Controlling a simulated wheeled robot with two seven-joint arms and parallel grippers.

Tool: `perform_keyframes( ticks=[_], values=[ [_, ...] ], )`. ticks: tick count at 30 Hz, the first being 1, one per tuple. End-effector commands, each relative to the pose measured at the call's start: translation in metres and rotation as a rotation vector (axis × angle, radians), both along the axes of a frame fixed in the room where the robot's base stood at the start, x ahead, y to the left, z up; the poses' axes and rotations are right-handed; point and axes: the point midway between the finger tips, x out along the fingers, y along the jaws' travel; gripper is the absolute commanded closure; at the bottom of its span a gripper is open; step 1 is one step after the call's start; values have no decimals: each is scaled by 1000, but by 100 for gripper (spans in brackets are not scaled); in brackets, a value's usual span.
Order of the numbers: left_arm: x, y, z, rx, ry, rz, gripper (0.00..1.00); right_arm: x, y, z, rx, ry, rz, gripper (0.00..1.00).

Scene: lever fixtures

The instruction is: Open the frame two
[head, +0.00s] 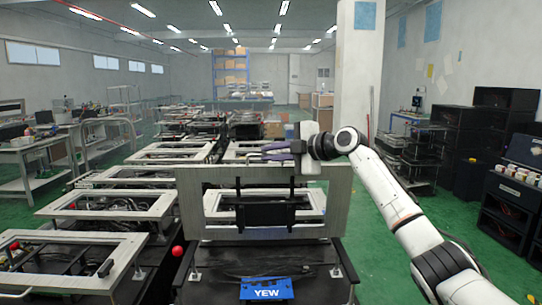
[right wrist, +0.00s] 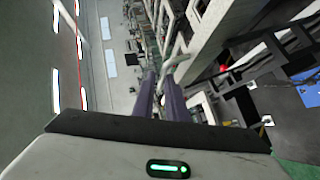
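The grey rectangular frame (head: 188,205) stands raised, facing me, at the centre of the head view, above a black base with a blue YEW plate (head: 267,289). A black bracket (head: 278,217) shows in its opening. My right gripper (head: 268,151) is at the frame's top edge, right of centre, with its purple-grey fingers pointing left. In the right wrist view the two fingers (right wrist: 160,88) lie close together with a narrow gap, near a light bent bar (right wrist: 178,62). Whether they grip anything is unclear. My left gripper is not in view.
A red ball knob (head: 177,251) sits left of the base. More flat frames on black fixtures (head: 75,262) fill the left side and the back. Dark cabinets (head: 512,200) stand at the right. Green floor (head: 375,245) is open between them and the fixture.

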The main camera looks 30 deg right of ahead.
Motion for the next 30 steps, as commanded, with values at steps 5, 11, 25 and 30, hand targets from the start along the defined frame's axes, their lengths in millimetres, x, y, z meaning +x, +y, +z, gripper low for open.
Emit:
perform_keyframes(
  ticks=[5,11,25,30],
  values=[
    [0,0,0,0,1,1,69,0,0,4,3,-6,0,74],
    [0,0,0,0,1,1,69,-1,-1,1,2,0,-2,74],
    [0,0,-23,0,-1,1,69,-69,-20,17,-1,-3,-3,74],
    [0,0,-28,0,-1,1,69,-89,-25,24,0,-2,-3,74]
  ],
)
